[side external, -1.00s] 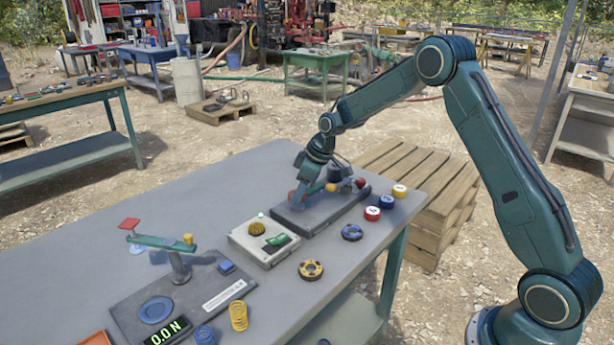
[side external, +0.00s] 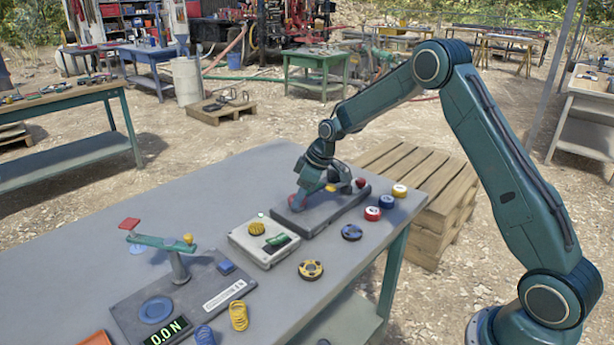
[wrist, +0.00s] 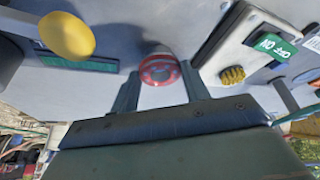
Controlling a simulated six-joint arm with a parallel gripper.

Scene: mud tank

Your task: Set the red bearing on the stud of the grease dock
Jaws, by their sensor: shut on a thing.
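The red bearing (wrist: 174,72) shows in the wrist view as a red ring with pale marks, between the two fingers of my gripper (wrist: 162,90). My gripper is shut on it. In the side view my gripper (side external: 296,204) is low over the left end of a dark grey plinth, which I take to be the grease dock (side external: 325,213). Only a little red shows by the fingertips there. A yellow knob (side external: 331,188) and a dark red ball (side external: 360,183) stand at the plinth. The stud is hidden, and I cannot tell whether the bearing touches it.
A pale switch box (side external: 262,252) with a green rocker and yellow knob stands close to the plinth. A blue-black ring (side external: 352,232), a yellow-black ring (side external: 311,270) and small capped pots (side external: 372,214) lie along the front edge. A beam stand (side external: 178,265) is left.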

